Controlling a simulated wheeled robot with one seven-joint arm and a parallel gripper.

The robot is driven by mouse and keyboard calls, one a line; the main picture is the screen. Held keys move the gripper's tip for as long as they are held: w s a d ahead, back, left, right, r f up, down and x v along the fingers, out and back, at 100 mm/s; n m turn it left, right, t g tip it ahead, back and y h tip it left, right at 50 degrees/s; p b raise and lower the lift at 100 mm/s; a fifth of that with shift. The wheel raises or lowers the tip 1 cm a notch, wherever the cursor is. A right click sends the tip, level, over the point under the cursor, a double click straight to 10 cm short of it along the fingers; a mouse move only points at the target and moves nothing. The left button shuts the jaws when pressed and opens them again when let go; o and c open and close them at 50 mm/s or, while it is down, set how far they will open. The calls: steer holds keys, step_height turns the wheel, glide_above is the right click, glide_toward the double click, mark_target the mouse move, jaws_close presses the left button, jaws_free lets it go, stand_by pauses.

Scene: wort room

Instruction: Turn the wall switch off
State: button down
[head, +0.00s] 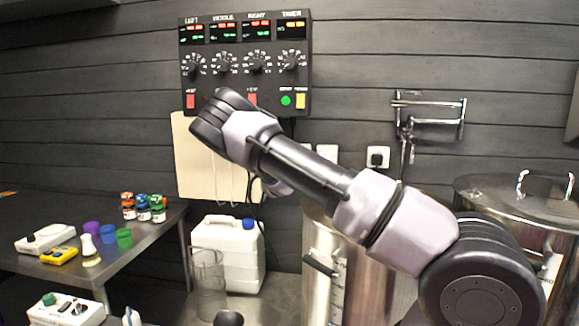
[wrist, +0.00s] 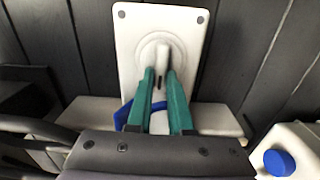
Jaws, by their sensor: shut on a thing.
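The wall switch (wrist: 135,35) shows in the wrist view as a white upright plate with corner screws and a round raised collar. A pale lever (wrist: 162,58) stands out from the collar. The teal fingers of my gripper (wrist: 163,74) sit on either side of the lever and are closed on it. A blue part (wrist: 122,117) shows behind the fingers, partly hidden by them. In the head view my arm reaches up to the left, and its wrist hides the fingers and the switch.
A black control box (head: 245,62) with dials hangs on the wall above a pale panel (head: 190,150). A white jug (head: 225,262) with a blue cap stands below. Metal vessels (head: 325,235) stand at the right. A table (head: 150,235) with jars is at the left.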

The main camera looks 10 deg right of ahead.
stand_by(0.4)
steer(key=shift+f, duration=0.1)
steer(key=c, duration=0.8)
jaws_free()
steer(key=v, duration=1)
steer(key=shift+s+a, duration=0.15)
steer(key=shift+s, duration=0.25)
